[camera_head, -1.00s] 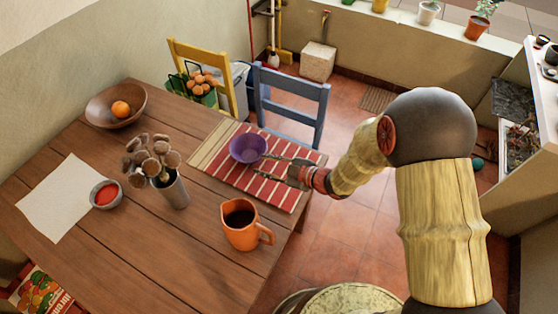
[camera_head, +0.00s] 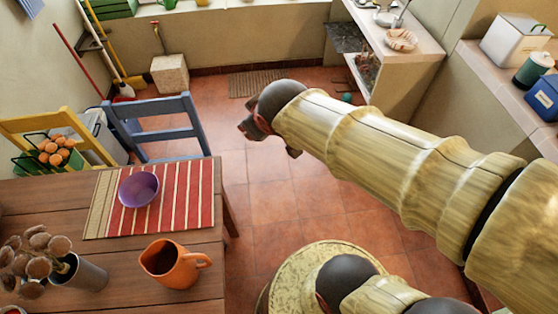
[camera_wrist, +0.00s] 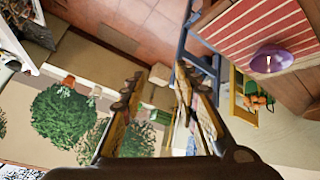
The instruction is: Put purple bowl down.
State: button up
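The purple bowl (camera_head: 138,187) sits upright on the red and cream striped mat (camera_head: 188,214) on the wooden table. The bowl also shows at the right of the wrist view (camera_wrist: 270,59), on the mat. My gripper (camera_wrist: 157,85) is open in the wrist view, its two fingers apart with nothing held between them. It is well away from the bowl and not touching it.
An orange pitcher (camera_head: 172,265) stands on the table in front of the mat, with a metal cup (camera_head: 85,278) of brown mushroom-like things to its left. A blue chair (camera_head: 165,131) and a yellow chair (camera_head: 30,125) stand behind the table.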

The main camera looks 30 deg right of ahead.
jog(key=s+a+r+m+g+y, duration=0.1)
jog(key=s+m+g, duration=0.1)
jog(key=s, duration=1.1)
jog(key=shift+s+a+r+m, duration=0.2)
jog(key=shift+s+m, duration=0.2)
jog(key=shift+m, duration=0.2)
